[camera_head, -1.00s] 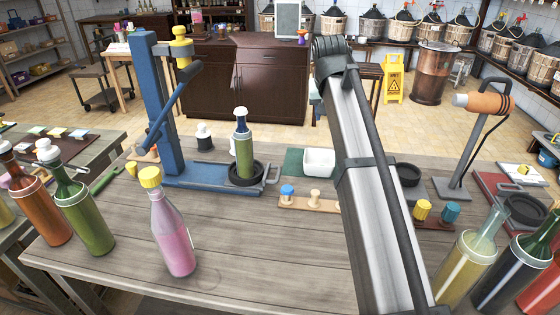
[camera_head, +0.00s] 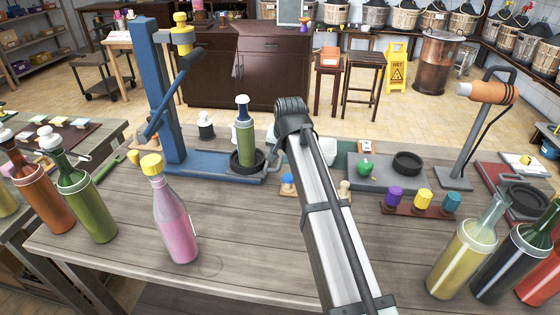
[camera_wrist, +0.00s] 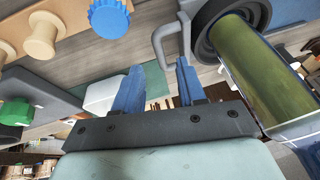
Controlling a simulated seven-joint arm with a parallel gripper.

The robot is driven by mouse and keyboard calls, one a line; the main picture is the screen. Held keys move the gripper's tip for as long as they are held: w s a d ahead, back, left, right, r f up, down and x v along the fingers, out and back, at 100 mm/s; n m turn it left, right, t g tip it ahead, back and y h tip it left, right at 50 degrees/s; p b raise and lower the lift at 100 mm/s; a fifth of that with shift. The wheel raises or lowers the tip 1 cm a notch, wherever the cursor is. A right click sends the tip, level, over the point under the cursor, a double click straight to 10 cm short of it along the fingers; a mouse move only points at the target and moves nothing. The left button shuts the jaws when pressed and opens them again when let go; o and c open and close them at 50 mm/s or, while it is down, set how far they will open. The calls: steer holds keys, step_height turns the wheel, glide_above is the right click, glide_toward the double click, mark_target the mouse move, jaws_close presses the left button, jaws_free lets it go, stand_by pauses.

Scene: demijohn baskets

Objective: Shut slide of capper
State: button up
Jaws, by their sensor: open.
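The blue capper (camera_head: 163,95) stands upright at the left of the bench, with a yellow-topped head and an angled lever. On its base, the slide's black ring cup (camera_head: 236,167) holds a green bottle (camera_head: 245,140) upright, standing to the right of the column. The slide's grey loop handle (camera_wrist: 160,40) shows in the wrist view beside the black cup. My gripper (camera_wrist: 158,72) is open and empty, its two blue fingers just short of the handle and apparently not touching it. In the head view my arm hides the gripper.
A pink bottle (camera_head: 175,220) with a yellow cap stands at the front left. A blue stopper (camera_wrist: 110,18) sits on a wooden strip near the handle. A white tray (camera_wrist: 102,95) is behind.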

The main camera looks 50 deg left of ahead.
mark_target(279, 163)
steer(key=shift+x, duration=2.6)
steer(key=shift+c, duration=0.4)
jaws_close()
